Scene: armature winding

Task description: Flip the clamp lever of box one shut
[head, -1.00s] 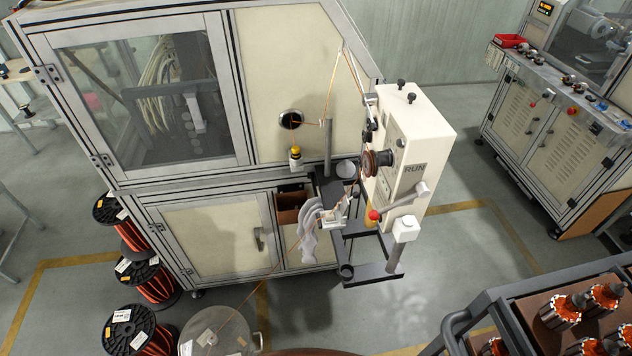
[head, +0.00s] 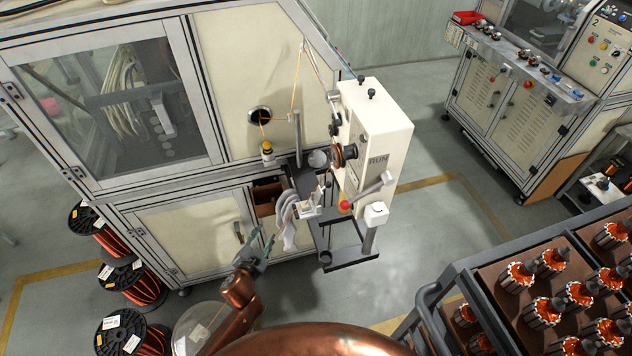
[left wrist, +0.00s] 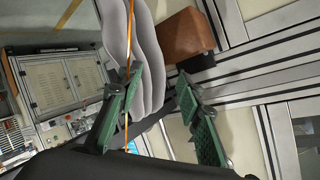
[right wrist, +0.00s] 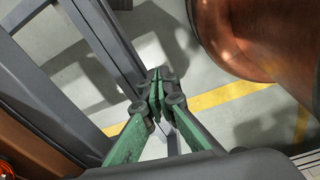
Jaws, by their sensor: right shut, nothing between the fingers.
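The white box (head: 385,135) marked RUN stands on its post beside the large machine. A grey lever (head: 370,191) with a red knob (head: 345,205) slants down to the left across its lower front. I cannot tell whether the clamp is open or shut. My left gripper (head: 262,238) is open and empty, below and left of the lever, apart from it. In the left wrist view, its green fingers (left wrist: 158,85) are spread near pale hanging gloves (left wrist: 148,50). My right gripper (right wrist: 157,78) is shut and empty, and appears only in the right wrist view.
The gloves hang left of the box, beside an open brown drawer (head: 267,195). A copper-coloured wire runs from the machine (head: 225,85) to the box. A cart rail (head: 480,270) with armatures (head: 520,276) stands at right. Wire spools (head: 130,282) stand at left.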

